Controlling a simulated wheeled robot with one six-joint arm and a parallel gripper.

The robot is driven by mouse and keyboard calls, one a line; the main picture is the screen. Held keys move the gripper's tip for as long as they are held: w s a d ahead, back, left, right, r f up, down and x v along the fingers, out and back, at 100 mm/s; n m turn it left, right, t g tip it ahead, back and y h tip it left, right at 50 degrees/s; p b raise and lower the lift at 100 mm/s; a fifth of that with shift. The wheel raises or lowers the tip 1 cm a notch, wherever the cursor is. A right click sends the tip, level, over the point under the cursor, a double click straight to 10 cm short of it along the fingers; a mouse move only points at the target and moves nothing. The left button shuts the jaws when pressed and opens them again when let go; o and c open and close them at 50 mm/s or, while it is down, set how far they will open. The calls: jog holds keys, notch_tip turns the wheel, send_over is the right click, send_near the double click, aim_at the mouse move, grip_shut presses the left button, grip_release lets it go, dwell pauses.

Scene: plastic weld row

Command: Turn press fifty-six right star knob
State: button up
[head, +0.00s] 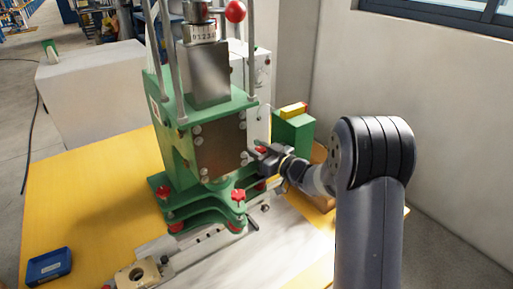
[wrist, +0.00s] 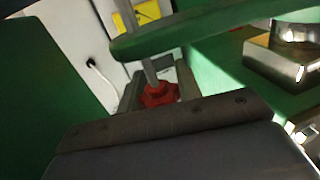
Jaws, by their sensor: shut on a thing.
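The green press (head: 176,152) stands on the yellow table in the head view. My gripper (head: 258,158) reaches in from the right to the press's right side. In the wrist view its two grey fingers (wrist: 160,88) are shut on a red star knob (wrist: 158,96), one on each side of it. A metal rod rises from this knob. In the head view, red shows at the fingers, but the fingers partly hide this knob. Other red star knobs sit at the front left (head: 163,192) and front right (head: 238,195) of the green base.
A blue tray (head: 49,267) lies at the table's front left. A green block with a yellow top (head: 293,110) stands just behind my gripper. A green plate (wrist: 210,25) passes close above the fingers in the wrist view.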

jog(key=shift+r, duration=0.1)
jog(key=o, duration=1)
jog(key=shift+c, duration=0.2)
jog(key=b+v, duration=0.2)
jog(key=v, duration=0.8)
jog(key=shift+s+d, duration=0.25)
jog(key=shift+w+a, duration=0.1)
jog(key=p+x, duration=0.2)
jog(key=x, duration=0.8)
jog(key=shift+w+a, duration=0.2)
jog(key=shift+a, duration=0.05)
jog(key=shift+d+h, duration=0.1)
jog(key=shift+h, duration=0.2)
